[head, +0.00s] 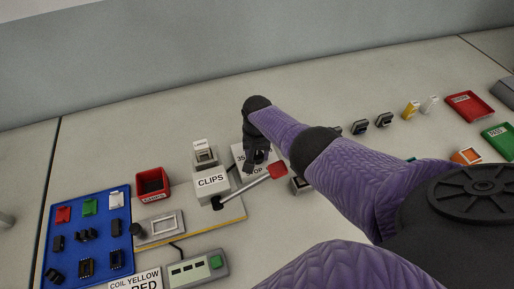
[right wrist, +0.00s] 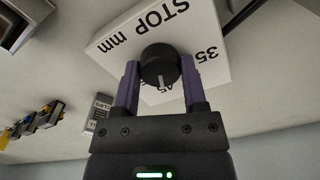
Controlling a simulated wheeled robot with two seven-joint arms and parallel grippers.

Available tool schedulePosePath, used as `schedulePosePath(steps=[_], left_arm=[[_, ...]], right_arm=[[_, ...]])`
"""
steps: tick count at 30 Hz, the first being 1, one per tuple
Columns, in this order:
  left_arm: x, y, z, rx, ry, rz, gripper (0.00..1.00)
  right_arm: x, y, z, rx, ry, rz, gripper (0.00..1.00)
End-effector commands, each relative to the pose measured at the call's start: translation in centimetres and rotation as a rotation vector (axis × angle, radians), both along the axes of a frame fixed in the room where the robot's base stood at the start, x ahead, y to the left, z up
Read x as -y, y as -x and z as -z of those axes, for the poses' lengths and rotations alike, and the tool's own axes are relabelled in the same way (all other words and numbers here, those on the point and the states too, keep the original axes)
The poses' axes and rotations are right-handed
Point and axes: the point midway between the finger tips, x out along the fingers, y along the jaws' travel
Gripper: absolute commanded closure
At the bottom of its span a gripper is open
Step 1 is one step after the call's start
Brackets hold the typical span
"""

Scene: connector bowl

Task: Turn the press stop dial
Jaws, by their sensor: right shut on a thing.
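The press stop dial (right wrist: 160,66) is a round black knob with a light pointer line. It sits on a white block (right wrist: 205,22) printed "STOP mm", with "35" and a partly covered "45" visible. My right gripper (right wrist: 160,80) is shut on the dial, with one finger on each side of it. In the head view my right gripper (head: 259,157) is over the white block (head: 239,153) and hides most of the dial. My left gripper is in neither view.
A blue tray (head: 75,225) of connectors and a red bin (head: 152,184) lie further left. Several small connectors and trays (head: 470,106) are at right.

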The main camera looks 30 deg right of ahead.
Motion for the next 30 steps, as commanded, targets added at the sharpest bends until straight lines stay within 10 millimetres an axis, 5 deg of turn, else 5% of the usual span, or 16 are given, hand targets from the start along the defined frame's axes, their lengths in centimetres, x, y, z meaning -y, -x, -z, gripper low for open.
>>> schedulePosePath(steps=[4, 5, 10, 19, 30], left_arm=[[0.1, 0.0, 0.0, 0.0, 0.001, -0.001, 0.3], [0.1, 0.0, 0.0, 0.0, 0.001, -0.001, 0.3], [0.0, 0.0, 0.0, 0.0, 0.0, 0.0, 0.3], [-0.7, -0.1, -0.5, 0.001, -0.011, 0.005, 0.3], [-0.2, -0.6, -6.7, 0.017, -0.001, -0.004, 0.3]], right_arm=[[0.1, -0.2, -0.1, 0.006, 0.002, -0.001, 1.0], [0.1, -0.2, -0.1, 0.006, 0.002, -0.001, 0.43], [0.0, -0.1, -0.1, 0.004, 0.002, -0.001, 0.1], [0.0, -0.1, -0.7, 0.003, 0.001, -0.002, 0.1], [0.1, -0.1, -9.3, 0.005, 0.001, -0.001, 0.1]])
